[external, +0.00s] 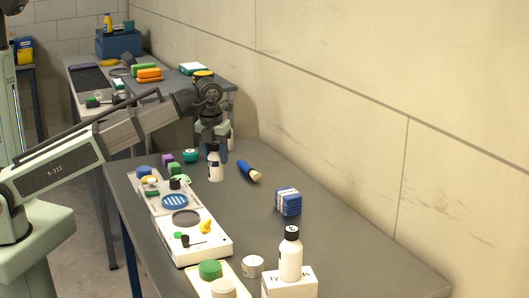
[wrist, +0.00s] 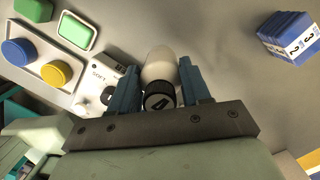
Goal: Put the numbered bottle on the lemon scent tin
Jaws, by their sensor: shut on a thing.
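My gripper (wrist: 160,92) is shut on a white bottle (wrist: 160,66) with a black cap bearing a pale mark. The bottle hangs upright below my gripper (external: 213,146) in the external view, its white body (external: 215,172) just over or on the grey table; I cannot tell if it touches. A yellow round tin (wrist: 57,73) stands on a white tray at the left of the wrist view, beside a blue round tin (wrist: 19,51).
A second white bottle with a numbered black cap (external: 290,256) stands on a white box (external: 290,283) in front. A blue numbered block (external: 288,202) and a blue-handled brush (external: 249,172) lie right of my gripper. White trays line the left edge. The table's right side is clear.

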